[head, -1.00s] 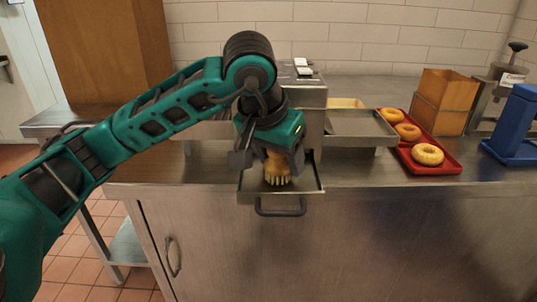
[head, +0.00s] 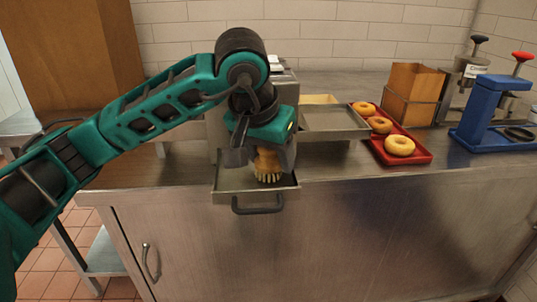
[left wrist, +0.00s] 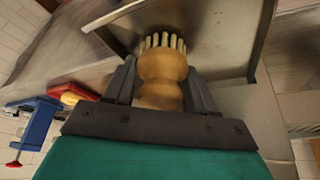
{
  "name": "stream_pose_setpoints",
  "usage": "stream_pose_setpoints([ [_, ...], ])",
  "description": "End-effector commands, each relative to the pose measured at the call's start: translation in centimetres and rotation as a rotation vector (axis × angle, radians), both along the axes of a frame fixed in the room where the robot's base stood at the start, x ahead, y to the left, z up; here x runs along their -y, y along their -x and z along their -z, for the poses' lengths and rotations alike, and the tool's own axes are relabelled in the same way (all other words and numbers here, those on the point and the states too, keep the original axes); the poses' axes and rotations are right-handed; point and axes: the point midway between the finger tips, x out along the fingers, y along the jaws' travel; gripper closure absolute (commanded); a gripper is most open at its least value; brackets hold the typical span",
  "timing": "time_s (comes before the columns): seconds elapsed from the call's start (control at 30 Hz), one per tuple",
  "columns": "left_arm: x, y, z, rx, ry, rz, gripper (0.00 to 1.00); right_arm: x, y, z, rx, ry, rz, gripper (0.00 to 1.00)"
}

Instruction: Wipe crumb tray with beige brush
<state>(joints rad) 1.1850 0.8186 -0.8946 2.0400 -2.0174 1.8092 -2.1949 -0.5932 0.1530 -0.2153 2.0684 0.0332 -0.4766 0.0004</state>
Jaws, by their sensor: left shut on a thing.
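The beige brush (head: 267,163) has a rounded wooden handle and pale bristles pointing down. My left gripper (head: 262,150) is shut on its handle, which also shows between the fingers in the left wrist view (left wrist: 161,80). The crumb tray (head: 228,187) is a shallow metal drawer with a dark handle (head: 257,204), pulled out at the counter's front edge. The bristles are over the tray's inside, at or close to its floor; I cannot tell whether they touch. The tray also shows in the left wrist view (left wrist: 225,40). My right gripper is not in view.
A metal machine stands behind the tray, with a second metal tray (head: 335,133) at its right. A red tray (head: 420,158) holds bagels. A brown bin (head: 414,92) and a blue device (head: 484,112) stand farther right. The counter front has a door handle (head: 150,262).

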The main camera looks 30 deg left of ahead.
Motion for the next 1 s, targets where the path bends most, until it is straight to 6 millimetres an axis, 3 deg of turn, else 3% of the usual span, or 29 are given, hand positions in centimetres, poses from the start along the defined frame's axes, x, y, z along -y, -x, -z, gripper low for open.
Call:
stream_pose_setpoints([
  [1.0, -5.6, 3.4, 0.1, 0.006, 0.003, 0.0, 0.69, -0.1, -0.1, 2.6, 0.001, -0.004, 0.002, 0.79],
])
